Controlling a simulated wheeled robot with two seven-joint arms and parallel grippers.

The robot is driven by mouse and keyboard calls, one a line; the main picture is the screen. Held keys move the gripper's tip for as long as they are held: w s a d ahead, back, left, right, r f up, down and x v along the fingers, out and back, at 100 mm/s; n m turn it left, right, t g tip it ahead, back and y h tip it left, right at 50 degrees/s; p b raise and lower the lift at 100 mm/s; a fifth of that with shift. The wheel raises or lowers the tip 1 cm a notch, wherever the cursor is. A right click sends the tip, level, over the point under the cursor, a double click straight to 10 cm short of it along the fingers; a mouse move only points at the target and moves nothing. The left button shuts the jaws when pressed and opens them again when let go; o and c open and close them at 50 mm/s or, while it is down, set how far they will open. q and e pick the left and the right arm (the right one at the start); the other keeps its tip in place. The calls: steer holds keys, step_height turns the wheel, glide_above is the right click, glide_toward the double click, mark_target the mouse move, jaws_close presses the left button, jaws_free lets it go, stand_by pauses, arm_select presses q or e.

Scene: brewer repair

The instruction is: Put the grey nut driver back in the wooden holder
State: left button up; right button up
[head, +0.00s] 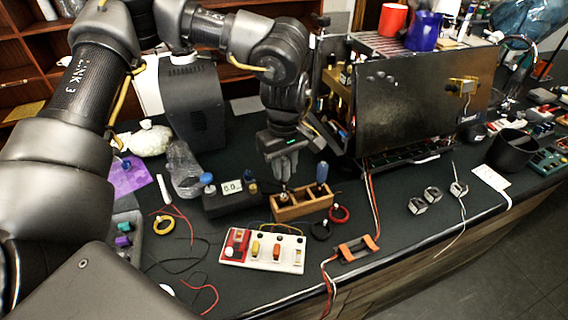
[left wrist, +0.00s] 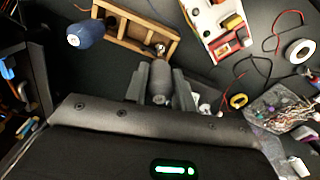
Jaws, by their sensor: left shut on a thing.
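The wooden holder (head: 318,207) stands on the dark bench near the middle of the head view; it also shows in the left wrist view (left wrist: 128,44). A blue-handled driver (head: 321,173) stands upright in its right part, and its handle shows in the left wrist view (left wrist: 86,35). My left gripper (head: 283,172) points down over the holder's left end. In the left wrist view its fingers are shut around the grey nut driver (left wrist: 160,84). The driver's metal end is at the holder's end compartment; I cannot tell how deep it sits. My right gripper is out of view.
A white switch panel (head: 265,263) lies in front of the holder. A black box with a display (head: 228,200) stands close on its left. Black and red rings (head: 339,214) lie at its right.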

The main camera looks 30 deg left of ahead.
mark_target(285, 178)
arm_select(q)
steer(key=shift+f+b, duration=1.35)
steer(key=shift+f, duration=0.9)
steer(key=o, duration=1.5)
steer(key=shift+r, duration=0.1)
steer(key=shift+r+p, duration=2.8)
steer(key=shift+r, duration=0.65)
steer(key=shift+s+a+f, duration=0.1)
steer(key=shift+s, duration=0.05)
